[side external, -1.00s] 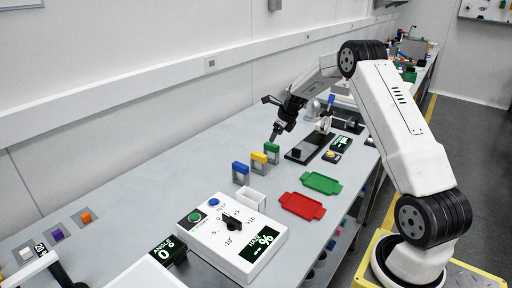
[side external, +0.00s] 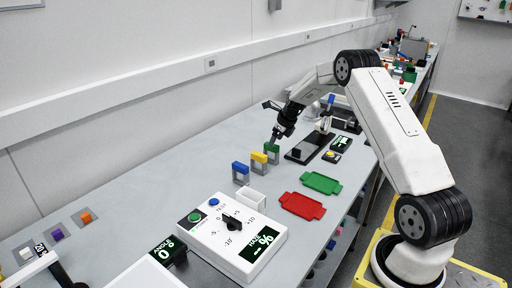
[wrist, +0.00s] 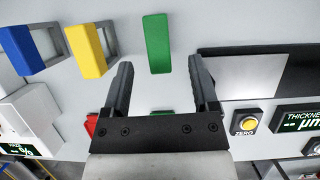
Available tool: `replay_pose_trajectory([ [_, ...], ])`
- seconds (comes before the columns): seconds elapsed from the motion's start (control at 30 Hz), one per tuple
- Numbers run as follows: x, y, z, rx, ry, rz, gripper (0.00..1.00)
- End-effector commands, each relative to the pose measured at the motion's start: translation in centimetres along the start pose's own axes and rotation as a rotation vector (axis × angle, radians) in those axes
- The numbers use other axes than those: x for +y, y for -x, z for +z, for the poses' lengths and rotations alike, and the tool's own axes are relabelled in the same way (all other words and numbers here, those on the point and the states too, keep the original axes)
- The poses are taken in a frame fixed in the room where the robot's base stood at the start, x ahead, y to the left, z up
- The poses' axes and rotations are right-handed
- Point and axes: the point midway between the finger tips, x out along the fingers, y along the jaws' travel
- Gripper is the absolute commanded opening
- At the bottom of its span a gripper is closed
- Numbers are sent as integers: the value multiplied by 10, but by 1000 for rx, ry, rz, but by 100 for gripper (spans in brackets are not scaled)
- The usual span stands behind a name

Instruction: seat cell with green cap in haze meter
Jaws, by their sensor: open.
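The cell with the green cap (side external: 272,149) stands on the grey bench at the right end of a short row of capped cells. In the wrist view its green cap (wrist: 157,42) lies just beyond the fingertips, roughly centred in the gap. My gripper (side external: 275,140) is open and empty, pointing down close above this cell; the fingers (wrist: 160,66) show apart in the wrist view. The haze meter (side external: 215,228) is a white box with a dial and a dark HAZE % display, at the front of the bench. A white open-topped holder (side external: 257,194) sits by its back edge.
A yellow-capped cell (side external: 259,158) and a blue-capped cell (side external: 240,168) stand close left of the green one. A green tray (side external: 321,182) and a red tray (side external: 302,206) lie to the right. A dark-based gauge (side external: 306,150) stands behind.

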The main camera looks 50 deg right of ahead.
Motion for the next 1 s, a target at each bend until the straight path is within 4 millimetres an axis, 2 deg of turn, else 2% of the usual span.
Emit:
replay_pose_trajectory([
  [0.5,2,-45,2,-1,0,0,76],
  [1.0,2,-48,2,-1,0,0,76],
])
